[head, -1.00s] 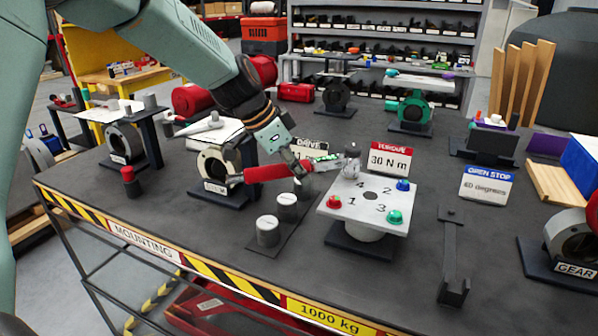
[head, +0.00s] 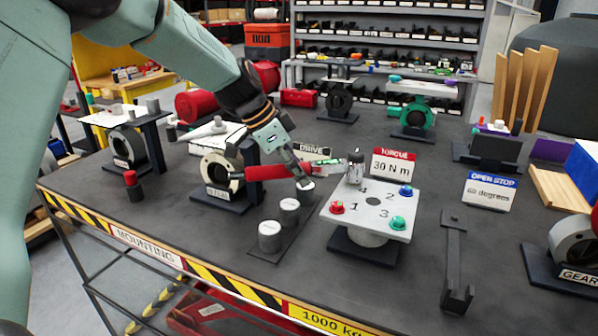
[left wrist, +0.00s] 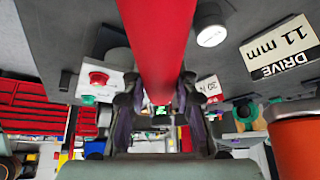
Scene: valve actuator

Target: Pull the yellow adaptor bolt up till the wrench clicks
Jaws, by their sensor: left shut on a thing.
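A torque wrench with a red handle (head: 272,172) lies level, pointing left from the light square plate (head: 375,215) numbered 1 to 4. Its dark socket head (head: 356,168) stands upright over the corner by number 4. The yellow bolt cannot be made out; the head covers that corner. A red bolt (head: 337,207), a green bolt (head: 398,223) and a blue bolt (head: 405,191) sit at the other corners. My left gripper (head: 301,177) is shut on the wrench near the handle's inner end. In the left wrist view the red handle (left wrist: 158,40) runs between its fingers. My right gripper is not visible.
Several grey cylinders (head: 270,236) stand on a dark strip left of the plate. The DRIVE sign (head: 313,153) and the TORQUE sign (head: 394,165) stand behind the wrench. A dark bar tool (head: 455,260) lies to the right. The table front is clear.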

